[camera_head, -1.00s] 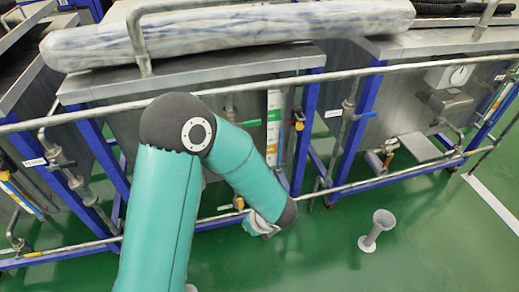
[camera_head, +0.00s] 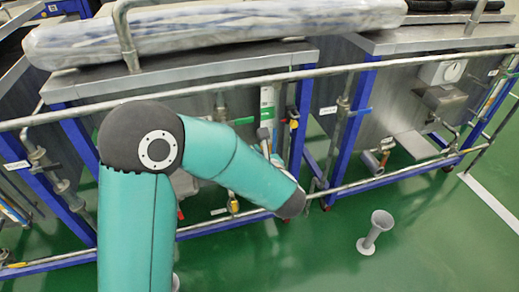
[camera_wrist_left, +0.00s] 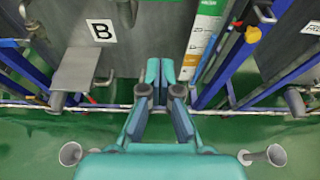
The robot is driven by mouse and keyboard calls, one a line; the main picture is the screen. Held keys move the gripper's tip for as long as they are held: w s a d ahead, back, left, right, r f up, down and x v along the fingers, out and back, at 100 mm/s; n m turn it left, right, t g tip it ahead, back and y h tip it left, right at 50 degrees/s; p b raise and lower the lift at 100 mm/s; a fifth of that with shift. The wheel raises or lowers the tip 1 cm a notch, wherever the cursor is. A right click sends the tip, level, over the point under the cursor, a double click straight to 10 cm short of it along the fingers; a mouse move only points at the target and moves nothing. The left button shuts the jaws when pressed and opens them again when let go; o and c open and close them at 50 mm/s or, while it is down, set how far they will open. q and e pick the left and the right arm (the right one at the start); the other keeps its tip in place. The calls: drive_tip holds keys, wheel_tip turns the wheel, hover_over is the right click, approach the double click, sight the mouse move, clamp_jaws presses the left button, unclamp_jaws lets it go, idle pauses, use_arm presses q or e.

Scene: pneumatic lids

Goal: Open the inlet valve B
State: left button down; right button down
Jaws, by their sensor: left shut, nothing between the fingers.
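The tank panel with a "B" label (camera_wrist_left: 101,31) is ahead at the left in the wrist view. No handle is clearly marked as inlet valve B. A yellow valve handle (camera_wrist_left: 252,34) sits on a pipe right of the coloured level strip (camera_wrist_left: 200,40); it also shows in the head view (camera_head: 293,124). A green handle (camera_head: 243,121) is left of that strip. A red handle (camera_wrist_left: 91,100) is low under the B panel. My left gripper (camera_wrist_left: 160,68) is shut and empty, apart from these handles in the wrist view. In the head view my forearm partly hides it. My right gripper is out of view.
A long rail (camera_head: 400,64) runs across the tank fronts, with blue frame posts (camera_head: 352,125) and pipes behind it. A grey floor funnel (camera_head: 376,228) stands right of my arm.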

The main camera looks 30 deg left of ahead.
sight(244, 121)
use_arm(q)
drive_tip(key=x, duration=0.8)
wheel_tip(244, 121, up, 4)
drive_tip(key=shift+w+a+f+p, duration=0.1)
drive_tip(key=shift+a+f+p, duration=0.05)
drive_tip(key=shift+p, duration=0.4)
